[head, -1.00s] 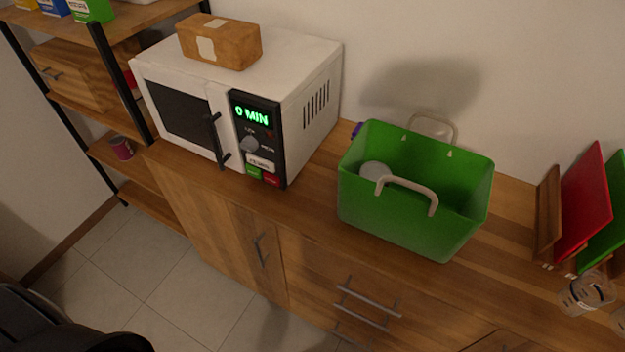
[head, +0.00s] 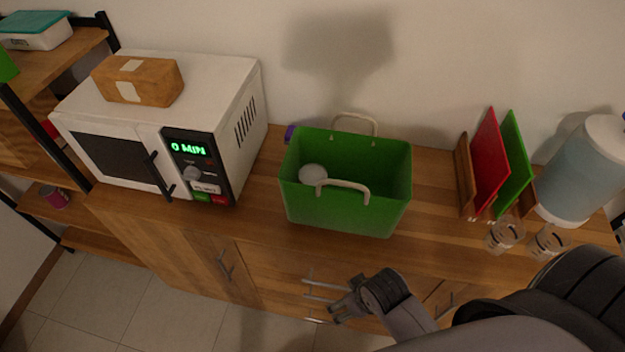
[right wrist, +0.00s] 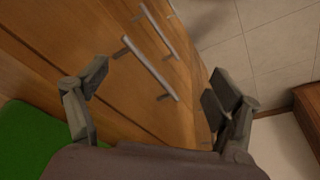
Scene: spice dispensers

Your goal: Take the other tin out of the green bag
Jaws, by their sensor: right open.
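The green bag (head: 345,211) stands upright on the wooden counter, open at the top, with two pale handles. A tin with a round whitish top (head: 312,174) is inside it, near its left wall; the tin's lower part is hidden. My right gripper (head: 340,308) is in front of the counter's drawers, below and apart from the bag. In the right wrist view its two fingers (right wrist: 160,85) are spread with nothing between them. My left gripper is not in view.
A microwave (head: 160,130) with a box (head: 138,80) on top stands left of the bag. A small purple thing (head: 290,133) shows behind the bag's left side. Cutting boards (head: 490,165), glasses (head: 505,236) and a water dispenser (head: 582,175) stand to the right.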

